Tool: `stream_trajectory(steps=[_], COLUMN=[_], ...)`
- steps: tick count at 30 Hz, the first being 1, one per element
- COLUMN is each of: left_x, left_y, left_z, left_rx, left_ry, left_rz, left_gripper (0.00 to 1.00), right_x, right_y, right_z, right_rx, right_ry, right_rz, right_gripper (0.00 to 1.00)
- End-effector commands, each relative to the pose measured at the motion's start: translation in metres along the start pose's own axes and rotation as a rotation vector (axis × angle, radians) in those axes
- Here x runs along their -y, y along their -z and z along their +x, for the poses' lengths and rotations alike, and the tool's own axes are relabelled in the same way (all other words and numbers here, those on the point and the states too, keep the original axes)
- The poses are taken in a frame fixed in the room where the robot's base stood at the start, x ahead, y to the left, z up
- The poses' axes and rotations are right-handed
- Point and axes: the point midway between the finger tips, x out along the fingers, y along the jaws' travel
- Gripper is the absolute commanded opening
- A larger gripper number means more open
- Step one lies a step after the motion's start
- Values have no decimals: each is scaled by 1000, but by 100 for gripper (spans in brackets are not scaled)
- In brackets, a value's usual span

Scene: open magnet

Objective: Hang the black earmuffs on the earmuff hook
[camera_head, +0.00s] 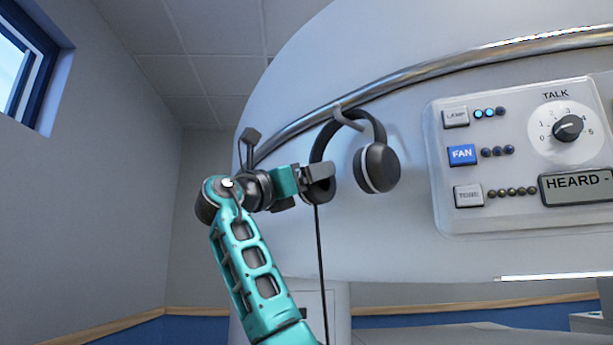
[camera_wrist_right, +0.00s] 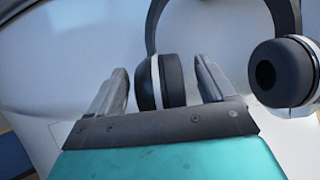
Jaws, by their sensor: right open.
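The black earmuffs (camera_head: 378,168) hang by their headband from the earmuff hook (camera_head: 341,114) on the metal rail, with both cups hanging below. A cable runs down from the left cup. My right gripper (camera_head: 318,174) is at the left cup. In the right wrist view its two fingers (camera_wrist_right: 161,75) are open, one on each side of the cup, with gaps visible on both sides. The other cup of the earmuffs (camera_wrist_right: 287,72) shows at the right of that view, clear of the fingers. My left gripper is not in view.
The metal rail (camera_head: 430,70) curves across the white magnet housing (camera_head: 420,255). A control panel (camera_head: 525,155) with buttons, a dial and a display is to the right of the earmuffs. Free room lies left of my arm, before the grey wall (camera_head: 110,180).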

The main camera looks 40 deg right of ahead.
Motion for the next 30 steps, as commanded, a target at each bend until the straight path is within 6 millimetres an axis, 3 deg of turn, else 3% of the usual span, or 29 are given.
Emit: stream_trajectory(steps=[11,24,30], left_x=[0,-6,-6], left_y=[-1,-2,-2], left_z=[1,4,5], left_rx=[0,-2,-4], left_ry=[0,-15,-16], left_rz=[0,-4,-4], left_gripper=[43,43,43], right_x=[-1,-1,0], right_y=[1,1,0], right_z=[-8,-98,-123], right_rx=[0,0,0], right_ry=[-1,-4,-2], right_rz=[0,0,0], right_gripper=[85,85,85])
